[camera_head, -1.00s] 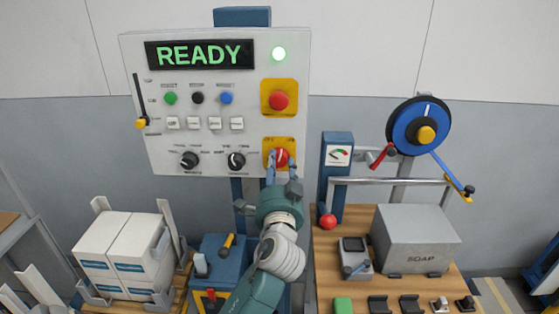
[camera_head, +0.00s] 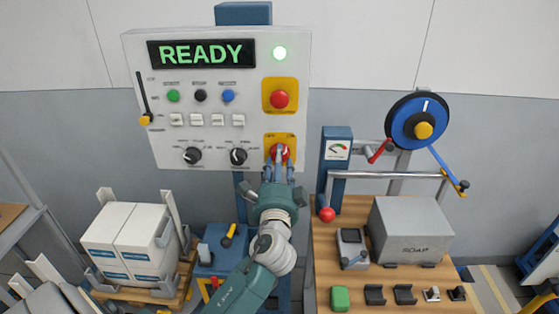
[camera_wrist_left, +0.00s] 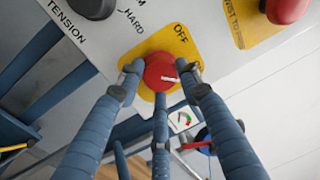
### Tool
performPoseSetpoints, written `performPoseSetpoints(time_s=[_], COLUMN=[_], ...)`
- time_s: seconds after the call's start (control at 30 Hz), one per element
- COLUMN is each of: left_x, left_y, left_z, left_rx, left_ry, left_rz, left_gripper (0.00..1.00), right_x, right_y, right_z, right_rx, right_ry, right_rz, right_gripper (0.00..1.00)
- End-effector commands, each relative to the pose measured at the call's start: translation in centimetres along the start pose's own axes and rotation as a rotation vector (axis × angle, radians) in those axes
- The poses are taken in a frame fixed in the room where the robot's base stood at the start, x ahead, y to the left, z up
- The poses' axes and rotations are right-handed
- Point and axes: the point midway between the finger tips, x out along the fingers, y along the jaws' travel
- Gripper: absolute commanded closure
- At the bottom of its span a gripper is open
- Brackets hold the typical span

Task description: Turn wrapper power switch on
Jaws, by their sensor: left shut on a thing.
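The wrapper power switch is a red rotary knob (camera_head: 282,150) with a white mark, on a yellow plate (camera_head: 270,139) at the panel's lower right. My left gripper (camera_head: 277,160) reaches up to it from below. In the left wrist view its fingers are closed around the red knob (camera_wrist_left: 160,70), touching its sides. The word OFF shows on the yellow plate (camera_wrist_left: 178,36) beside it. The fingers partly hide the knob, and I cannot tell the switch position for certain. My right gripper is not in view.
Above the switch is a red push button (camera_head: 279,99). Two black knobs (camera_head: 239,156) (camera_head: 193,156) sit to its left. A bench (camera_head: 328,258) with a grey SOAP box (camera_head: 411,229) stands at right. White cartons (camera_head: 137,232) stand on a pallet at left.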

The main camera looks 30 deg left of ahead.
Motion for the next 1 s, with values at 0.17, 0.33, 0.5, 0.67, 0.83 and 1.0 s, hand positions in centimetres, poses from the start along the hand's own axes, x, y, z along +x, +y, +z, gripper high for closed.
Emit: performPoseSetpoints(time_s=[0.17,0.33,0.5,0.67,0.83,1.0], left_x=[0.0,0.0,0.0,0.0,-0.5,-3.2], left_y=[0.3,0.3,0.2,0.1,0.1,0.2], left_z=[0.1,0.1,0.1,0.1,0.0,0.0], left_rx=[0.008,0.008,0.006,0.005,0.004,0.003], left_ry=[-0.003,-0.003,-0.003,-0.001,0.0,0.0], left_rz=[0.005,0.005,0.003,0.001,0.001,0.004], left_gripper=[0.91,0.91,0.45,0.45,0.45,0.45], right_x=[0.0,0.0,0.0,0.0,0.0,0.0], right_y=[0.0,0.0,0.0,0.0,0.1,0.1], right_z=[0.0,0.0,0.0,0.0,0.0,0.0], right_rx=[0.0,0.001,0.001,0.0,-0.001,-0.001], right_ry=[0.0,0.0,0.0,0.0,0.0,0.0], right_rz=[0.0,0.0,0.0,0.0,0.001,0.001], right_gripper=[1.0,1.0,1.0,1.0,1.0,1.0])
